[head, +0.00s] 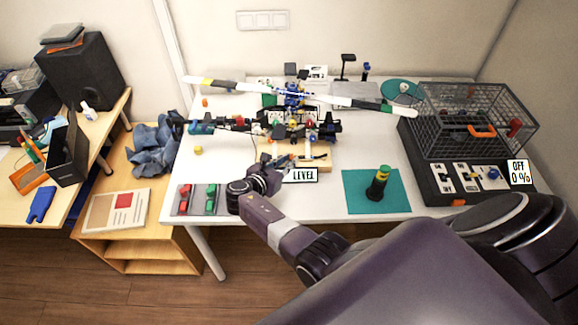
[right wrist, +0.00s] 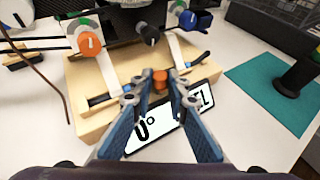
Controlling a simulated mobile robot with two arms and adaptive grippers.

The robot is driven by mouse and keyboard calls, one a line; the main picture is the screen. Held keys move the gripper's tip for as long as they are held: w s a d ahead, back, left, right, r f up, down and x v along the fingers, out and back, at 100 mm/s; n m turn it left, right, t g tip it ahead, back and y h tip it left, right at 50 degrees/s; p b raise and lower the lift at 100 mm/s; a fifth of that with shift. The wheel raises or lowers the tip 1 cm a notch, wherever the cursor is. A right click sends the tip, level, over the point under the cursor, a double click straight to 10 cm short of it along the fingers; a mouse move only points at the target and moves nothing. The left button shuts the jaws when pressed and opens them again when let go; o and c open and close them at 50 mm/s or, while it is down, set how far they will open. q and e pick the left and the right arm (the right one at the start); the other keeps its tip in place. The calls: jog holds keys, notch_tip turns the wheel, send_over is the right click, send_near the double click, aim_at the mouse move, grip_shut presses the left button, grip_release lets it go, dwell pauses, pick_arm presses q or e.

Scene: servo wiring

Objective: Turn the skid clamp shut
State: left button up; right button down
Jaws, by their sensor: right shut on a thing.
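The wooden stand (right wrist: 95,118) fills the middle of the right wrist view, with dark skid tubes and pale legs of the aircraft resting on it. A small orange clamp knob (right wrist: 160,80) stands at its front middle. My right gripper (right wrist: 158,86) is shut on this knob, one fingertip on each side. How far the clamp is turned I cannot tell. In the head view my right gripper (head: 287,161) reaches the stand (head: 319,163) from the front left, below the long-bladed aircraft (head: 291,94). My left gripper is not in view.
A "LEVEL" display (head: 302,175) lies just in front of the stand. A red and green switch panel (head: 183,206) is at the left front. A dark green-topped object (head: 378,182) stands on a teal mat (head: 357,204). A wire cage (head: 446,145) is at right.

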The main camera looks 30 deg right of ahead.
jog(key=shift+w+r, duration=0.1)
jog(key=shift+r, duration=0.05)
dwell(0.4)
jog(key=c, duration=1.9)
grip_release()
notch_tip(320, 180, up, 10)
jog(key=shift+f, duration=0.1)
